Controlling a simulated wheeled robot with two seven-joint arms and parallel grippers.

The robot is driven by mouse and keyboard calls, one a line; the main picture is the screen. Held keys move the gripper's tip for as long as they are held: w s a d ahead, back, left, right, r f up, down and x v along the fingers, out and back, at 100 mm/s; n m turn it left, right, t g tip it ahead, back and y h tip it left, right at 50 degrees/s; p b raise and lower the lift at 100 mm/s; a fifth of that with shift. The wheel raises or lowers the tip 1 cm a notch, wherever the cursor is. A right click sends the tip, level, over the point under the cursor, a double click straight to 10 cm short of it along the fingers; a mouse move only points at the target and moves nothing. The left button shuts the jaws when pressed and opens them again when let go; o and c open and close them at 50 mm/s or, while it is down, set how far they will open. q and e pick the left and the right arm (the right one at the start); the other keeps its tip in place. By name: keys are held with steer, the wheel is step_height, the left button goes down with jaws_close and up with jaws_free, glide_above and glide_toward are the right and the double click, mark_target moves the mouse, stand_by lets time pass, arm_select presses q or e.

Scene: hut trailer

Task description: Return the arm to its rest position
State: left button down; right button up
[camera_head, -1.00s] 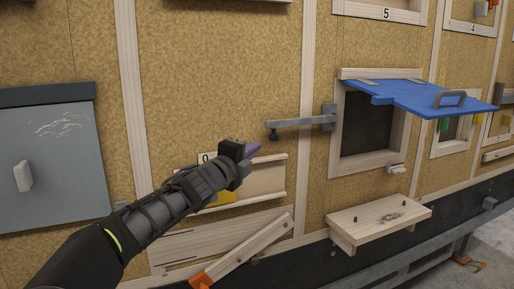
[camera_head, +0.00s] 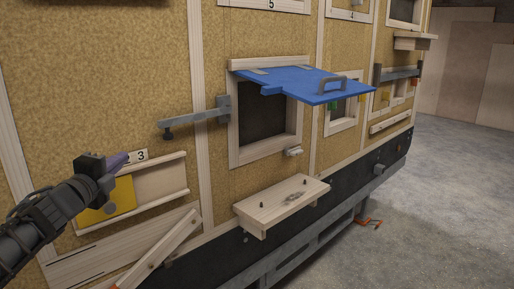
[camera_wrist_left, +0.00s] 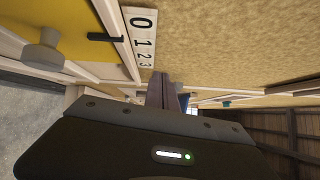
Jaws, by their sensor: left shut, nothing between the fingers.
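My left arm comes in from the left edge of the head view. Its gripper (camera_head: 120,160) is shut and empty, with purple fingers pointing right and up. It is in front of the wall, at the upper left of a wooden slider frame holding a yellow panel (camera_head: 112,203). In the left wrist view the shut fingers (camera_wrist_left: 162,90) point along the wall, beside a white number strip (camera_wrist_left: 141,40) reading 0 to 3. The yellow panel with a grey knob also shows there, at the upper left. My right gripper is not in view.
A blue flap (camera_head: 305,82) with a grey handle stands out, raised, over a dark opening (camera_head: 265,117). A grey metal bar (camera_head: 193,120) sticks out left of it. A small wooden shelf (camera_head: 283,200) juts out below. Open concrete floor (camera_head: 440,210) lies at the right.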

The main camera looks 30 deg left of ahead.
arm_select(q)
steer(key=w+d+f+n+g+h, duration=0.2)
steer(key=w+d+f+n+h, duration=0.2)
steer(key=w+d+f+n, duration=0.85)
steer(key=w+d+f+n+g+h, duration=0.1)
steer(key=w+d+f+g+h, duration=0.15)
steer(key=d+f, duration=0.8)
steer(key=w+d+f+n+g+h, duration=0.1)
steer(key=w+d+f, duration=0.45)
steer(key=f, duration=0.75)
steer(key=s+d+f+n+g+h, duration=0.1)
steer(key=s+d+f+g, duration=0.2)
steer(key=s+d+f, duration=0.45)
steer(key=s+d+f+n+g+h, duration=0.1)
steer(key=s+d+f+g, duration=0.3)
steer(key=d+f, duration=0.7)
steer(key=s+d+f+g+h, duration=0.1)
steer(key=s+d+f, duration=0.3)
steer(key=s, duration=0.5)
steer(key=s+d+f+g+h, duration=0.1)
steer(key=s+d+f+g, duration=0.1)
steer(key=s+d+f, duration=0.3)
steer(key=s+d, duration=0.2)
steer(key=s, duration=0.2)
steer(key=shift+s+d+f, duration=0.2)
steer(key=shift+d+f, duration=0.05)
steer(key=shift+d, duration=0.15)
